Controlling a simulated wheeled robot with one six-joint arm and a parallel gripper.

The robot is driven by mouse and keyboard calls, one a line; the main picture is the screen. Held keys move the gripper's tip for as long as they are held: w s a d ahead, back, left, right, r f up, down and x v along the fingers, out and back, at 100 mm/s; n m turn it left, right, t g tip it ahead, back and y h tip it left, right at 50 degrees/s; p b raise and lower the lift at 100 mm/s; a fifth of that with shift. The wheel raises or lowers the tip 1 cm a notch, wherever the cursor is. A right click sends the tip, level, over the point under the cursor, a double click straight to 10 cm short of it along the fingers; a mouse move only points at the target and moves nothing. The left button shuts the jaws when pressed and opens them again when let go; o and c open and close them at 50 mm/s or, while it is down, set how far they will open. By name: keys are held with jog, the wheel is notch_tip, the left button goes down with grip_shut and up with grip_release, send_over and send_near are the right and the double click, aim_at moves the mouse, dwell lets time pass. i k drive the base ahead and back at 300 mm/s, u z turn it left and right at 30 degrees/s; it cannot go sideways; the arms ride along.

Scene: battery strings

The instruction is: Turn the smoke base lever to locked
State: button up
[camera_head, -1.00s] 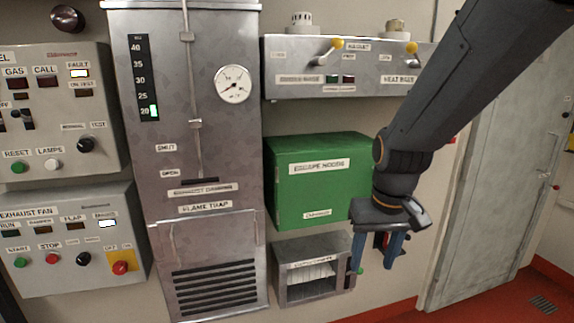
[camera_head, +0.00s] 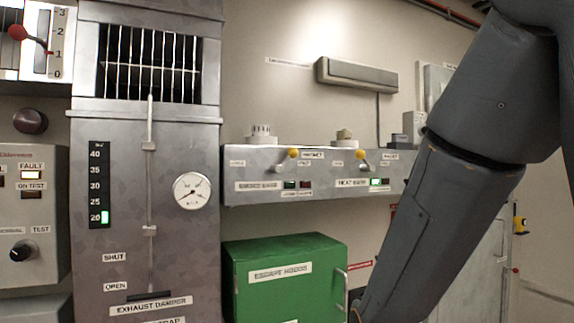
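The smoke base lever (camera_head: 286,159) is on a grey metal panel (camera_head: 236,195), on the left half. It has a yellow knob and slants up to the right from its pivot. Its label (camera_head: 258,186) reads as smoke base, with a green and a red lamp beside it, both looking dark. A similar heat base lever (camera_head: 362,158) with a yellow knob is to its right, and its green lamp (camera_head: 376,182) is lit. My dark arm crosses the right side, well right of the smoke base lever. My gripper is out of view.
A green escape hoods box (camera_head: 330,262) is on the wall below the panel. A tall metal exhaust damper housing (camera_head: 180,255) with a gauge (camera_head: 192,191) stands to the left. Detector heads (camera_head: 261,133) sit on top of the panel. The wall space above is open.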

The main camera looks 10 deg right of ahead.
aim_at(292, 152)
jog(key=u, duration=1.35)
jog(key=k, duration=0.75)
jog(key=z, duration=0.85)
jog(key=i, duration=0.5)
